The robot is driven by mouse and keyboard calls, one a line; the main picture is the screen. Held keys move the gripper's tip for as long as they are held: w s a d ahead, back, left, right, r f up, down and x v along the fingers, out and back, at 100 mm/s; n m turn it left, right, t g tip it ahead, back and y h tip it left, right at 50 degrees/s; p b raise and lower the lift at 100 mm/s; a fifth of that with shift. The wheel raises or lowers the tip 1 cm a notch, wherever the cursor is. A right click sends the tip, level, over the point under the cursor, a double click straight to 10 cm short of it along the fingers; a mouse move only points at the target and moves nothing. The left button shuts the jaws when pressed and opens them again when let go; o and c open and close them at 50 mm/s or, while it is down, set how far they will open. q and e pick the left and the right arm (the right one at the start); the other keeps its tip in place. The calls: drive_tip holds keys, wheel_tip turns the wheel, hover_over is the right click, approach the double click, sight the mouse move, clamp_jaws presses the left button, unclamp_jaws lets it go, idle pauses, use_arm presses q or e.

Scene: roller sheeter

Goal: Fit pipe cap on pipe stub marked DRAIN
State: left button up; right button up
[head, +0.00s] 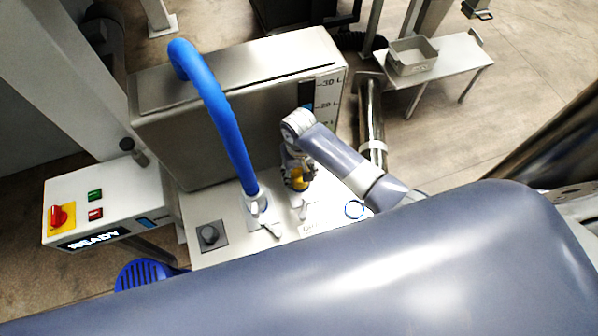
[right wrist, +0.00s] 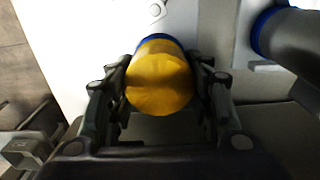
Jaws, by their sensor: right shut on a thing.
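A yellow pipe cap (head: 299,179) is between the fingers of my right gripper (head: 296,178), above the white top plate of the machine. In the right wrist view the cap (right wrist: 160,80) fills the gap between the two shut fingers (right wrist: 160,95). A blue edge (right wrist: 160,38) shows just behind the cap; I cannot tell whether the cap sits on a stub there. A white label (head: 312,228) on the plate is partly hidden, and I cannot read DRAIN on it. My left gripper is out of view.
A blue hose (head: 215,100) rises from a fitting left of my gripper and arches over the steel tank (head: 165,135). A control box (head: 100,205) reading READY stands at left. A side table (head: 455,58) with a grey bin (head: 412,58) is at upper right.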

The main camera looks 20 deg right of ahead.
drive_tip(key=shift+f, duration=0.2)
drive_tip(key=o, duration=1.1)
wheel_tip(320, 180, up, 12)
drive_tip(key=shift+r, duration=0.1)
idle(0.4)
